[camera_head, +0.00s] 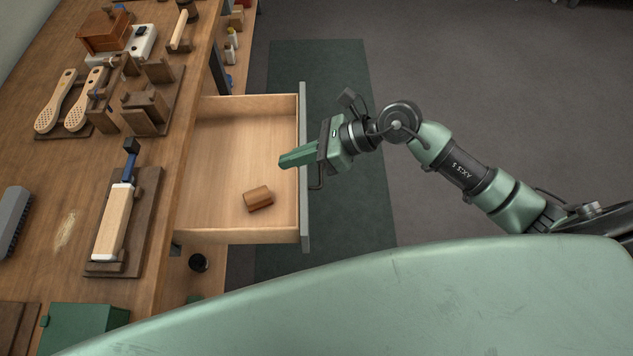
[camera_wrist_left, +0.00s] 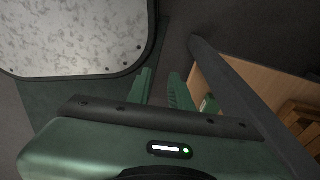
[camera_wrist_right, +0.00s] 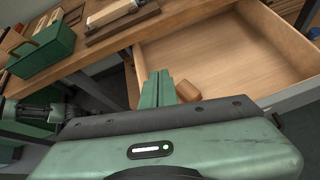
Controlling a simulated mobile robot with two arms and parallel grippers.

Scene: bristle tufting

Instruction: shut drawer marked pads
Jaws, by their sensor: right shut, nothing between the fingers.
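A drawer (camera_head: 240,140) with a pale wood inside and a grey front (camera_head: 304,200) stands pulled out from the workbench in the head view. Its front face and any label are hidden. A small brown wooden block (camera_head: 258,198) lies inside; it also shows in the right wrist view (camera_wrist_right: 188,90). My right gripper (camera_head: 285,161) is shut and empty, with its fingertips reaching over the drawer's front edge. In the right wrist view the drawer (camera_wrist_right: 225,55) lies beyond its fingers. My left gripper (camera_wrist_left: 163,80) is open and empty in its wrist view; the head view does not show it.
The workbench (camera_head: 155,215) carries wooden brush bodies (camera_head: 55,100), a clamped block (camera_head: 113,222) and a green box (camera_head: 85,328). A dark bar and wooden surface (camera_wrist_left: 240,75) lie close to my left fingers. A green mat and open floor lie right of the drawer.

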